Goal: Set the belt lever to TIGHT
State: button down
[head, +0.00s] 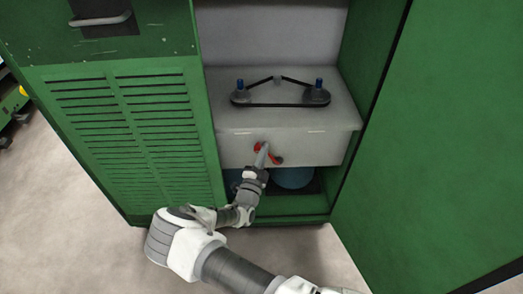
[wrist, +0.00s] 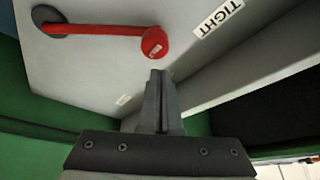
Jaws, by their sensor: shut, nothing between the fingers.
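The red belt lever (wrist: 98,29) is on the front of a grey box; its dark round pivot (wrist: 48,18) is at the left of the wrist view and its red knob (wrist: 154,42) at the right end. A white label reading TIGHT (wrist: 217,18) lies a little beyond the knob. In the head view the lever (head: 273,155) is partly hidden by my gripper (head: 263,150). My gripper's fingers (wrist: 158,75) are shut with nothing between them. Their tips are just below the knob in the wrist view; I cannot tell whether they touch it.
The grey box (head: 230,150) sits inside a green cabinet, with a black belt (head: 280,104) around pulleys on top. The open green door (head: 440,130) bounds the right side and a louvred panel (head: 135,130) the left. Blue round objects (head: 292,178) lie below the box.

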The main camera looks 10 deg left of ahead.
jog(key=d+p+v, duration=0.1)
jog(key=p+v, duration=0.1)
jog(key=v, duration=0.7)
jog(key=shift+s+d+r, duration=0.35)
jog(key=shift+d+r, duration=0.05)
jog(key=shift+d, duration=0.2)
jog(key=shift+p, duration=0.3)
